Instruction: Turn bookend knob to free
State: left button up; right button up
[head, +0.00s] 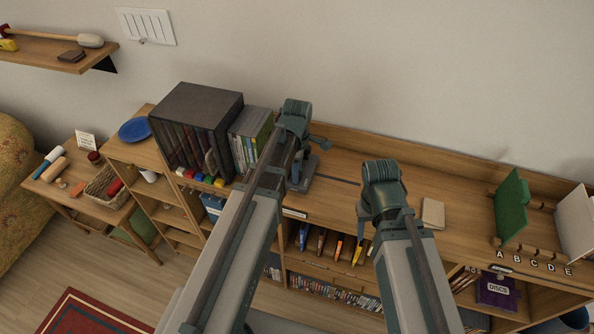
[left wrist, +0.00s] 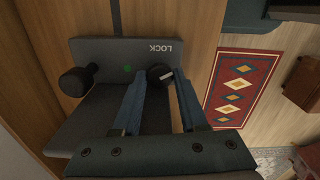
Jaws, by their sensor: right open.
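The dark grey bookend (left wrist: 103,52) fills the upper left of the left wrist view, on the wooden shelf top; it also shows in the head view (head: 309,172). Its plate has the upside-down word LOCK, a green dot and a round black knob (left wrist: 159,71) with a white pointer mark. The pointer slants towards the upper right of the picture, not towards the green dot. My left gripper (left wrist: 163,83) has its blue fingers on either side of the knob, closely flanking it. In the head view my arm hides that contact. My right gripper (head: 372,222) is open and empty above the shelf's front.
A second black knob (left wrist: 75,81) sticks out at the bookend's other end. Cased discs (head: 248,138) and a dark box (head: 195,120) stand left of the bookend. A beige block (head: 433,213) and a green panel (head: 511,206) are to the right. Shelf top between is mostly clear.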

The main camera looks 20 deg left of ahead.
pick_arm(q)
grip_shut()
jog(key=shift+m, duration=2.8)
jog(key=o, duration=0.6)
grip_release()
jog(key=shift+o, duration=0.2)
